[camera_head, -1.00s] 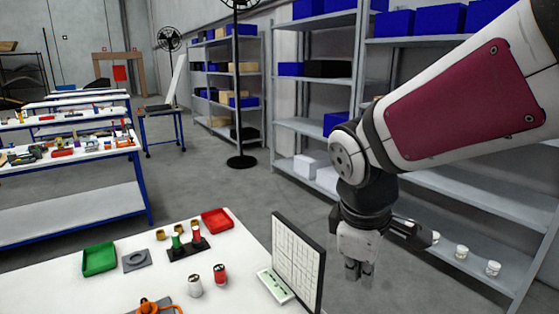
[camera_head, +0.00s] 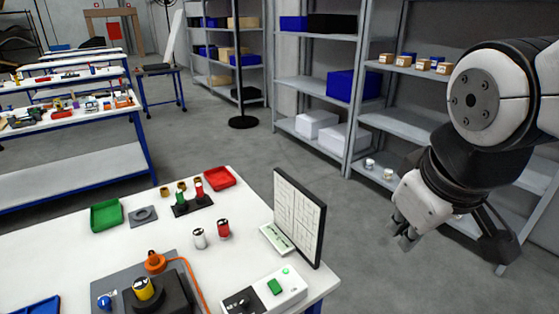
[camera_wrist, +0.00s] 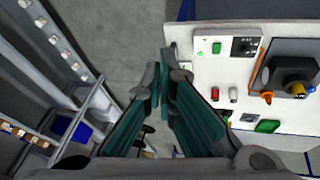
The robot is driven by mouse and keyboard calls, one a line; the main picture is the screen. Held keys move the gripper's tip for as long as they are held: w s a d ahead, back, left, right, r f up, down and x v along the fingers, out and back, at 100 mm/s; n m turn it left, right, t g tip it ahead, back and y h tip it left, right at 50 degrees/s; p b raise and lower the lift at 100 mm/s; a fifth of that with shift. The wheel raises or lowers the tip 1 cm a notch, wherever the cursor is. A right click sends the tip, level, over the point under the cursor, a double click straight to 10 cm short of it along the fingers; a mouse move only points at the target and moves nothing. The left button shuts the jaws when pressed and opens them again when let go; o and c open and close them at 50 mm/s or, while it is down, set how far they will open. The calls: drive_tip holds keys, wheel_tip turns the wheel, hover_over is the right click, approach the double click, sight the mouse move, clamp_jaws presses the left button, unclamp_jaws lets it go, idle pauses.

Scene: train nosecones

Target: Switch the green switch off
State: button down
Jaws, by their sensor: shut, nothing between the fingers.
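In the wrist view the green switch (camera_wrist: 216,48) lies right of the fingers, beside a black knob (camera_wrist: 243,47). My gripper (camera_head: 404,240) is shut and empty, out beyond the table's right edge. It is apart from the box and to the right of the switch. In the wrist view my gripper's fingers (camera_wrist: 163,73) point up the picture.
A black-framed upright panel (camera_head: 298,217) stands behind the box. Red (camera_head: 223,229) and white (camera_head: 199,238) cylinders, a green tray (camera_head: 106,215), a red tray (camera_head: 220,178) and an orange cable (camera_head: 190,269) are on the table. Shelves (camera_head: 400,122) stand behind; the floor right of the table is open.

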drive_tip(key=w+a+f+n+g, duration=0.2)
drive_tip(key=w+a+f+n, duration=0.45)
drive_tip(key=w+n, duration=0.25)
drive_tip(key=n+g+y, duration=0.1)
drive_tip(key=n+y, duration=0.1)
drive_tip(key=n, duration=0.9)
approach(273, 283)
drive_tip(key=f, duration=0.7)
drive_tip(key=shift+w+a+b, duration=0.15)
drive_tip(key=shift+w+b, duration=0.15)
drive_tip(key=shift+w+a+f+b, duration=0.1)
drive_tip(key=shift+w+f+b, duration=0.25)
drive_tip(key=shift+b, duration=0.15)
drive_tip(key=shift+w+a+f+b, duration=0.15)
drive_tip(key=shift+w+a+b, duration=0.05)
drive_tip(key=shift+b, duration=0.3)
drive_tip(key=shift+s+d, duration=0.1)
drive_tip(key=shift+s, duration=0.05)
